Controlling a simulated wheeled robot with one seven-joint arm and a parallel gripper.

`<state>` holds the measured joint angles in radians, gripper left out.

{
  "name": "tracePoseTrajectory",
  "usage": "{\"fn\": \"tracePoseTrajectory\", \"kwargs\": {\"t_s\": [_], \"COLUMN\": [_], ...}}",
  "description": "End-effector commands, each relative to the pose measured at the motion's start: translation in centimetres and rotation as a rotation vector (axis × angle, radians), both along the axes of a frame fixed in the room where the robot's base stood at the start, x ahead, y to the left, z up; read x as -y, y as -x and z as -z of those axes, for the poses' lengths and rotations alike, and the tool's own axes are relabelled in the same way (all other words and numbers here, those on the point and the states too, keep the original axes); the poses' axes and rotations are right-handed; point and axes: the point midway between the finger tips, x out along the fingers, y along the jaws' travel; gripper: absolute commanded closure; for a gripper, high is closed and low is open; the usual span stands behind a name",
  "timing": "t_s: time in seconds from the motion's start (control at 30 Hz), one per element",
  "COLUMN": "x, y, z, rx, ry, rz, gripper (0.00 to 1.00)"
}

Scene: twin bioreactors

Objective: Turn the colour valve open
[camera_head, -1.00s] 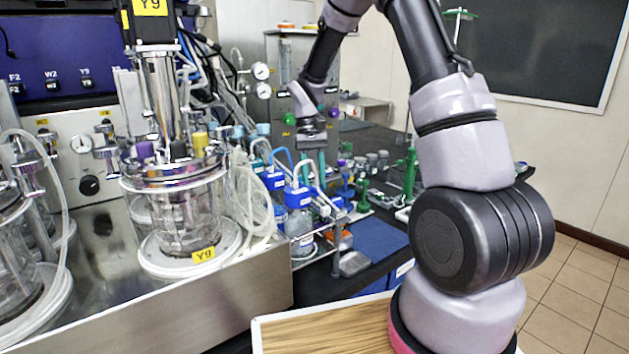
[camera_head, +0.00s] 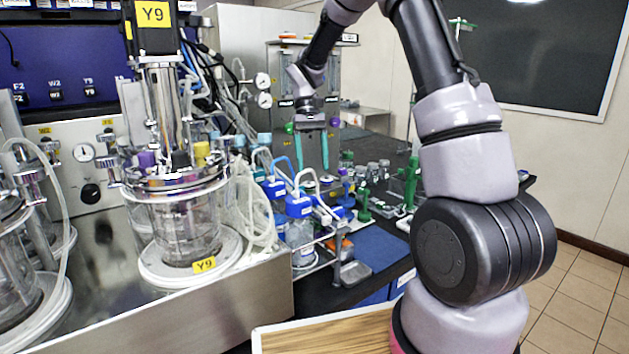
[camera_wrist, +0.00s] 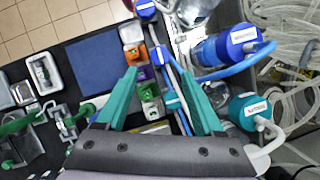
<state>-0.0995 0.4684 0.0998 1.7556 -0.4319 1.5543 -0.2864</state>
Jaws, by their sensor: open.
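My gripper (camera_head: 311,166) has two teal fingers, spread apart and pointing down, with nothing between them. In the head view it hangs above the bench, behind the blue-capped bottles. In the wrist view the gripper (camera_wrist: 161,75) is over blue tubing and small coloured blocks (camera_wrist: 147,90). A green knob (camera_head: 289,128) and a purple knob (camera_head: 335,122) show on either side of the gripper, by the tall cabinet behind it. I cannot tell which part is the colour valve. The gripper hides part of the cabinet between the knobs.
Blue-capped bottles (camera_head: 299,207) stand in a rack in front of the gripper, with tubing rising from them. A glass bioreactor vessel (camera_head: 182,225) stands at left. Green stands (camera_head: 411,180) are at right. A blue mat (camera_head: 375,246) leaves clear bench space.

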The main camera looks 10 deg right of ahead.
Motion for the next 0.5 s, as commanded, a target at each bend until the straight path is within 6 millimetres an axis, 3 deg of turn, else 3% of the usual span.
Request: {"fn": "tracePoseTrajectory", "kwargs": {"t_s": [0.2,0.5], "x": [0.0,0.0], "y": [-1.1,-1.3], "z": [-2.7,-3.2], "rx": [0.002,0.0], "ry": [0.001,0.0], "rz": [-0.001,0.0], "gripper": [0.31,0.31]}}
